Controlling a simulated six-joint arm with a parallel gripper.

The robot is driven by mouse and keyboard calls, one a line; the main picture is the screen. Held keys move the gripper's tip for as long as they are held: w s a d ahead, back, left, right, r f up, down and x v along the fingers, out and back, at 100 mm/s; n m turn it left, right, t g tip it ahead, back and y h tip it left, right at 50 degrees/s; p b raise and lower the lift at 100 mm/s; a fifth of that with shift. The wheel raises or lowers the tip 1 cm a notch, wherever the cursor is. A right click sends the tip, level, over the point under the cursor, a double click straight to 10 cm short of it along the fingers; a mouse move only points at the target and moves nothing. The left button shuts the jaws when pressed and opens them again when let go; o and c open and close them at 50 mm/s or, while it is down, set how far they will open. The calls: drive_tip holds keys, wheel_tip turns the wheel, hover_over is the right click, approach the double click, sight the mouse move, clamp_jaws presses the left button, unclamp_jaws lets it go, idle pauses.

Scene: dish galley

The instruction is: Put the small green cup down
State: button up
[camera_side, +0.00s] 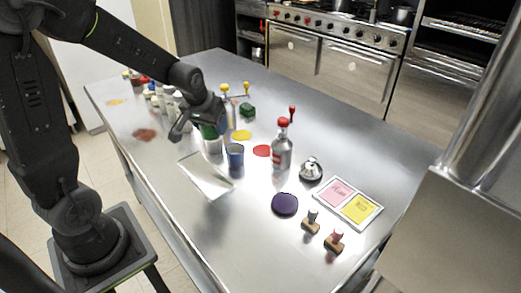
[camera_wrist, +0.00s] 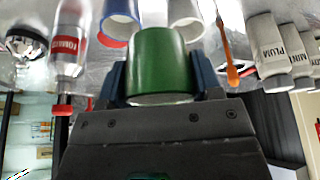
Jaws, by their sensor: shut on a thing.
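The small green cup (camera_wrist: 162,62) is between the two blue fingers of my gripper (camera_wrist: 162,80) in the wrist view. My gripper is shut on it. In the side view my gripper (camera_side: 203,118) hangs over the left half of the steel counter, and the green cup (camera_side: 208,131) shows partly below it. A pale cup (camera_side: 213,146) shows directly below the green cup; I cannot tell whether they touch. A dark blue cup (camera_side: 235,157) stands to the right. The green cup's underside is not clearly visible.
A yellow disc (camera_side: 241,135), a red disc (camera_side: 262,151) and a purple disc (camera_side: 285,204) lie on the counter. A red-capped bottle (camera_side: 282,152), a bell (camera_side: 311,169) and a pale tray (camera_side: 203,178) are nearby. Several bottles (camera_side: 158,100) crowd the far left.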

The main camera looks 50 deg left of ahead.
drive_tip(key=m, duration=0.1)
drive_tip(key=w+m+h, duration=0.1)
drive_tip(key=m, duration=0.1)
drive_tip(key=a+m, duration=0.1)
drive_tip(key=shift+w+f+h, duration=0.1)
drive_tip(key=shift+w+h, duration=0.25)
drive_tip(key=shift+h, duration=0.05)
drive_tip(key=w+a+m+h, duration=0.1)
drive_tip(key=w+m+h, duration=0.1)
drive_tip(key=m, duration=0.3)
drive_tip(key=m+g+h, duration=0.2)
drive_tip(key=m, duration=0.8)
hover_over(269, 153)
drive_tip(key=a, duration=0.2)
drive_tip(key=f, duration=0.6)
drive_tip(key=shift+s+d, duration=0.25)
drive_tip(key=shift+f, duration=2.05)
drive_tip(key=shift+f+h, duration=0.1)
drive_tip(key=shift+h, duration=0.2)
drive_tip(key=o, duration=1)
drive_tip(key=shift+c, duration=0.2)
